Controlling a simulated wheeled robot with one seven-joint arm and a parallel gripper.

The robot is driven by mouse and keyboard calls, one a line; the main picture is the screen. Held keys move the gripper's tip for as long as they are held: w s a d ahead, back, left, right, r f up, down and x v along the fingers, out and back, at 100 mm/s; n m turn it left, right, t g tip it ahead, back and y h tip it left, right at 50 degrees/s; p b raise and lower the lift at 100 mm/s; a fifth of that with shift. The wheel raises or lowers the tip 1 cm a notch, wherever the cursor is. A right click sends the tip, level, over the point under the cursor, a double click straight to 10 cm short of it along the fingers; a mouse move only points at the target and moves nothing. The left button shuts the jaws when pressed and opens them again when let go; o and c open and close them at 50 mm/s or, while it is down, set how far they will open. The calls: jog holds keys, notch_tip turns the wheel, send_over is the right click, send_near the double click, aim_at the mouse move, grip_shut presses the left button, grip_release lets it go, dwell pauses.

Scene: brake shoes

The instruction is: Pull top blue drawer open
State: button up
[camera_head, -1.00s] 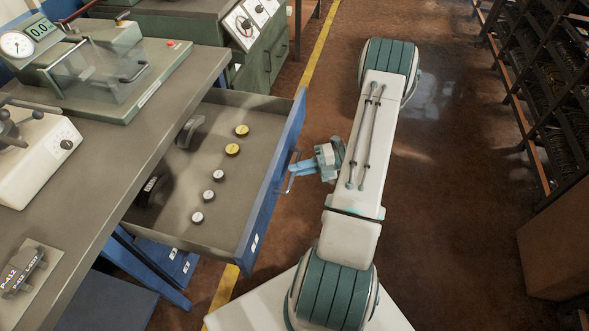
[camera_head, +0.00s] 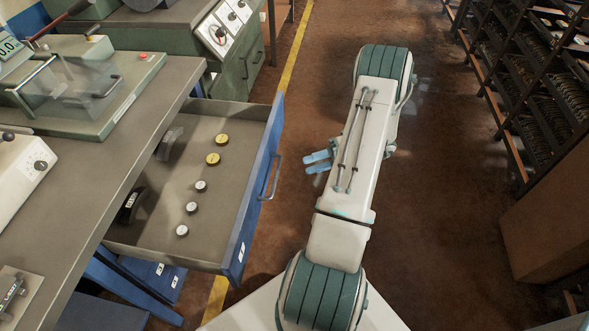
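The top blue drawer (camera_head: 262,182) stands pulled well out from under the grey bench top on the left. Its metal handle (camera_head: 272,178) is on the front panel, facing my arm. Inside the drawer lie two yellow-topped round pieces (camera_head: 217,149), several white-topped ones (camera_head: 192,207) and dark curved parts (camera_head: 133,204). My gripper (camera_head: 313,162) is to the right of the handle, apart from it, with its two light-blue fingers spread and nothing between them. My arm hides the rest of the gripper.
The grey bench top (camera_head: 105,190) carries machines with gauges and clear covers. More blue drawers (camera_head: 150,275) sit below the open one. A green cabinet (camera_head: 237,65) stands behind. Dark shelving (camera_head: 525,85) and a brown box (camera_head: 550,215) line the right side. Floor between is clear.

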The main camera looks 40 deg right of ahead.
jog(key=v, duration=0.4)
dwell(0.5)
jog(key=w+a+r+n+g+h+p, duration=0.1)
jog(key=a+r+n+g+h+p, duration=0.55)
jog(key=a+r+n, duration=1.15)
jog(key=s+a+r+n+t+h+p, duration=0.1)
jog(key=s+a+r+n+h, duration=0.3)
jog(key=n, duration=0.7)
jog(key=s+a+r+n+t+h+p, duration=0.1)
jog(key=s+a+r+n+h, duration=0.3)
jog(key=r+n, duration=0.5)
jog(key=a+n+t, duration=0.1)
jog(key=a+n, duration=0.1)
jog(key=n, duration=0.1)
jog(key=shift+s+a+r+p, duration=0.2)
jog(key=shift+r+p, duration=0.05)
jog(key=shift+p, duration=0.1)
jog(key=shift+s, duration=0.1)
